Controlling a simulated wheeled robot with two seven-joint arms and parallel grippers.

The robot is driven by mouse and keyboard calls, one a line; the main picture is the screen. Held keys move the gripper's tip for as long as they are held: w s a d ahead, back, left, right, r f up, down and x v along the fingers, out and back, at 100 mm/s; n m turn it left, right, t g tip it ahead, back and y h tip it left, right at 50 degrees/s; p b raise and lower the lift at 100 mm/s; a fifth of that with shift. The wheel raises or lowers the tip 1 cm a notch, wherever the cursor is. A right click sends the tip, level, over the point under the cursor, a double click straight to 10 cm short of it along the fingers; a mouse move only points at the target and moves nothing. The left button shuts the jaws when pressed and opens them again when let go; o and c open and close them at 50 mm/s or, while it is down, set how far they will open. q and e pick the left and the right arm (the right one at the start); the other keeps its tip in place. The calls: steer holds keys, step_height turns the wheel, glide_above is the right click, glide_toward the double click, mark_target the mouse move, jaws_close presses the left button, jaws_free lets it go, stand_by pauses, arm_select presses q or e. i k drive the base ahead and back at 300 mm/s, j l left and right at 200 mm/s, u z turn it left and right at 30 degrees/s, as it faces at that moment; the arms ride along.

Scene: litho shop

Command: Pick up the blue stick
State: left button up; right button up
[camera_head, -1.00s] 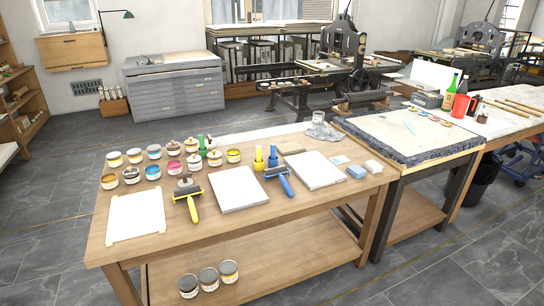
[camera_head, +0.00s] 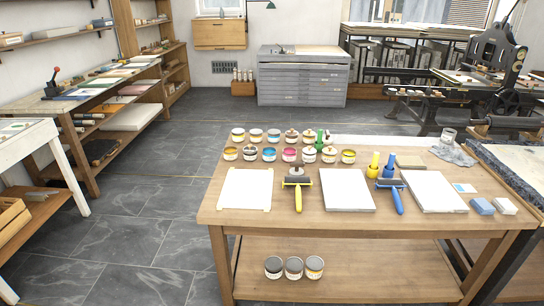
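No plain blue stick shows clearly. Blue things on the wooden worktable (camera_head: 300,219) are a roller with a blue handle (camera_head: 397,201), lying near the right side, and a small upright blue piece (camera_head: 388,166) just behind it. The upright piece stands beside a similar yellow piece (camera_head: 374,165). I cannot tell from this view which of them is the blue stick. Neither of my grippers is in view.
A yellow-handled roller (camera_head: 298,199), pale slabs (camera_head: 346,189), a blue block (camera_head: 482,206) and several ink cans (camera_head: 269,154) share the tabletop. Cans (camera_head: 294,267) stand on its lower shelf. A white table (camera_head: 50,134) is at left; grey floor (camera_head: 150,215) between is clear.

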mark_target(392, 155)
steer(key=i+j+z, duration=0.2)
steer(key=i+j, duration=0.15)
steer(key=i, duration=0.25)
steer(key=i+j+z, duration=0.2)
steer(key=i+j, duration=0.2)
steer(key=i, duration=0.2)
